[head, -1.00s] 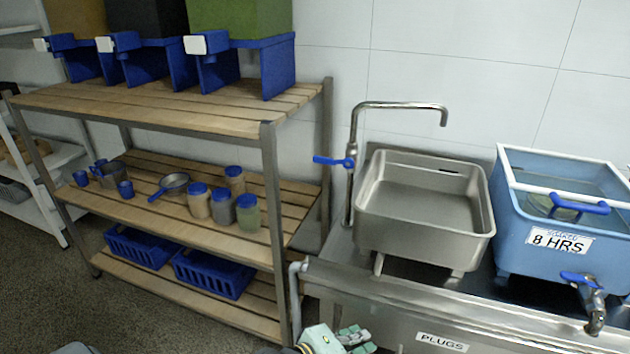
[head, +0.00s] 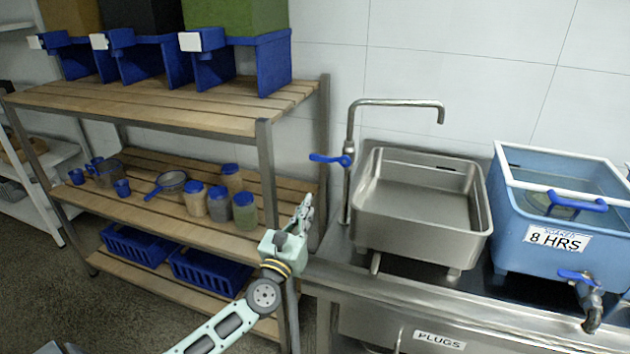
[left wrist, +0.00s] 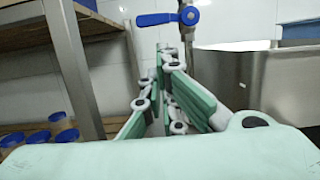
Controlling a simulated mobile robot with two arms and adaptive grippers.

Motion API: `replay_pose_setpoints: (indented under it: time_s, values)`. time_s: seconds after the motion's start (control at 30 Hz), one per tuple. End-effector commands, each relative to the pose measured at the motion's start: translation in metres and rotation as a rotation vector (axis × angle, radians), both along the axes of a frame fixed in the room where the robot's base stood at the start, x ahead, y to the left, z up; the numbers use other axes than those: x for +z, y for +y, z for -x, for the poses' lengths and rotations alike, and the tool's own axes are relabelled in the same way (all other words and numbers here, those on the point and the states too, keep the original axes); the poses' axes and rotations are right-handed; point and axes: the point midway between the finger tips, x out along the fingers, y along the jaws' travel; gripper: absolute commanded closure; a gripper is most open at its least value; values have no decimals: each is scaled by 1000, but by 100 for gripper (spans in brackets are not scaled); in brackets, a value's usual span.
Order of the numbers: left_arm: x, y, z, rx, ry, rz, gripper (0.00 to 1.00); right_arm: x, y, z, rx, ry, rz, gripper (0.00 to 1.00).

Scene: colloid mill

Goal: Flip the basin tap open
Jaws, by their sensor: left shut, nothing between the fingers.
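The basin tap (head: 350,125) is a tall metal pipe with a bent spout over the steel basin (head: 420,215). Its blue lever (head: 330,158) points left, roughly level. My left gripper (head: 306,205) is shut and empty, pointing up beside the shelf post, below and left of the lever and apart from it. In the left wrist view the fingers (left wrist: 168,60) lie just below the blue lever (left wrist: 154,19), which is at the top. My right gripper is not in view.
A wooden shelf rack (head: 222,118) with jars and blue crates stands on the left, its post close to my left arm. A blue tank (head: 510,240) labelled "8 HRS" with its own blue-handled tap (head: 590,297) stands on the right.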

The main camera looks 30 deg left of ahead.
Motion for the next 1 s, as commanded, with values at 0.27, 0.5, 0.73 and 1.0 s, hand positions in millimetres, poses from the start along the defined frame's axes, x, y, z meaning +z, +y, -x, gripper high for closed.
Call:
replay_pose_setpoints:
  time_s: [0.27,0.5,0.73,1.0]
  values:
    - [1,10,0,21,-15,45,100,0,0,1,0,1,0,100]
    - [3,11,-5,21,-14,42,100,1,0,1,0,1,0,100]
    - [13,19,-37,21,-16,40,100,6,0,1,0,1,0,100]
    - [22,29,-77,21,-15,40,100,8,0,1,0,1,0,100]
